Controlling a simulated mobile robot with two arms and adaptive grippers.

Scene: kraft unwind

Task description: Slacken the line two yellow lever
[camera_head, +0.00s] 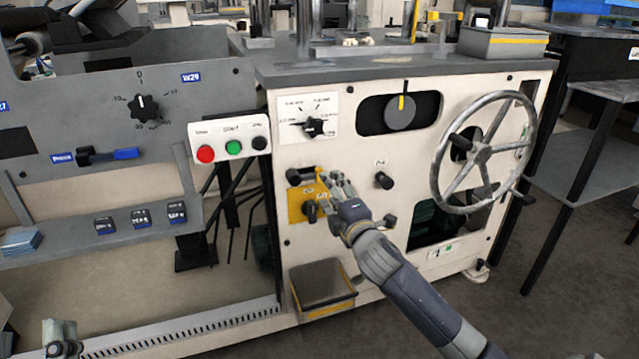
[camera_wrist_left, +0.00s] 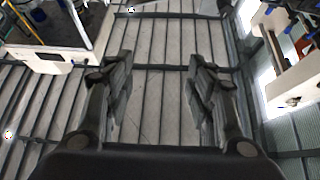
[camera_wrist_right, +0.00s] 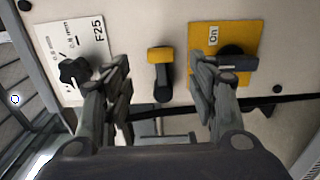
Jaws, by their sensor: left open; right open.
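The lever with a yellow end (camera_wrist_right: 160,55) and a black handle part (camera_wrist_right: 163,88) is on the cream machine panel. In the head view its black part (camera_head: 297,177) shows at the left, just above the yellow plate (camera_head: 295,209); its yellow end is partly covered by my right gripper. My right gripper (camera_head: 335,182) is open in front of the panel. In the right wrist view the lever lies between its two fingers, and the fingers do not visibly grip it.
A black knob (camera_head: 310,211) sits on the yellow plate, beside the right finger. Above is a white plate with a dial knob (camera_head: 313,127). A small black knob (camera_head: 384,180) and a large handwheel (camera_head: 482,153) are to the right. An open tray (camera_head: 322,287) stands below.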

